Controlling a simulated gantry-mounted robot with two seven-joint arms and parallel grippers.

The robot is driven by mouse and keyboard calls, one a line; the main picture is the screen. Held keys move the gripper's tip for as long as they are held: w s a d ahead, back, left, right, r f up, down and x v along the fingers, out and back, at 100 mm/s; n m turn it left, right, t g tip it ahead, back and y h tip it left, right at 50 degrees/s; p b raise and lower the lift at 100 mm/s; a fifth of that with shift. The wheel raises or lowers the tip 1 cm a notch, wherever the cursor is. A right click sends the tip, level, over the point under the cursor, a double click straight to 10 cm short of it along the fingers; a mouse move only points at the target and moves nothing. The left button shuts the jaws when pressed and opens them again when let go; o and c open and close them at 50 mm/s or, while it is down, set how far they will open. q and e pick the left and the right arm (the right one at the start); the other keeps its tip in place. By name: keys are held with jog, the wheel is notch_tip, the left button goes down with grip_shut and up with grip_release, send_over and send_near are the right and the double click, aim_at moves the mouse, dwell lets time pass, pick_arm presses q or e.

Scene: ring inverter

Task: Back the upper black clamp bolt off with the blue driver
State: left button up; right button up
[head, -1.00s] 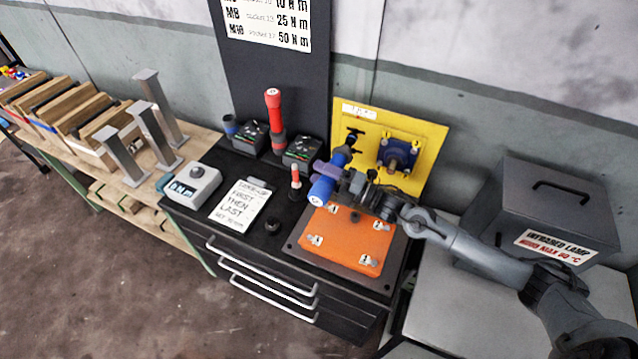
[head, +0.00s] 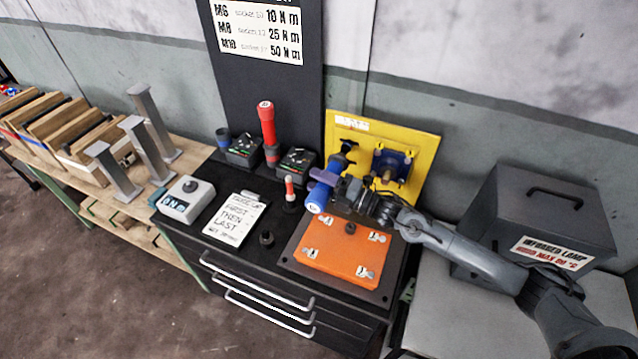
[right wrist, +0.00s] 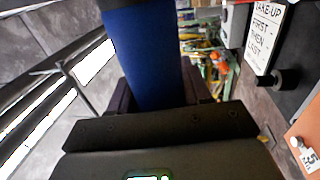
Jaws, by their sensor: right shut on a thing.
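The blue driver (head: 317,199) is gripped in my right gripper (head: 328,178), in front of the yellow panel (head: 426,157). The driver's blue handle end faces the camera and its far end points toward the panel, just below the upper black clamp bolt (head: 349,146). I cannot tell whether the driver's far end touches a bolt. Any lower clamp bolt is hidden behind the driver and gripper. In the right wrist view the blue driver (right wrist: 145,60) stands between the dark fingers. My left gripper is not in view.
A blue flanged part (head: 391,165) sits on the panel, right of the bolt. Below lies an orange plate (head: 340,250) on a dark base. Left are a red driver (head: 267,122), a small red-tipped tool (head: 290,190) and a card (head: 236,218). A grey lamp box (head: 540,215) stands right.

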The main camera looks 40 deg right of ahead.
aim_at(314, 191)
jog(key=shift+w+d+r+b, duration=0.15)
jog(key=shift+w+d+b, duration=0.2)
jog(key=shift+d, duration=0.25)
dwell(0.4)
jog(key=shift+d, duration=0.15)
dwell(0.4)
dwell(0.9)
jog(key=shift+s+a+p, duration=0.3)
jog(key=shift+a+p, duration=0.2)
jog(key=shift+a, duration=0.15)
jog(key=shift+s+a+p, duration=0.4)
jog(key=shift+s+a, duration=0.05)
jog(key=shift+a, duration=0.35)
jog(key=shift+s+a+p, duration=0.35)
jog(key=shift+s+a, duration=0.05)
jog(key=shift+a, duration=0.35)
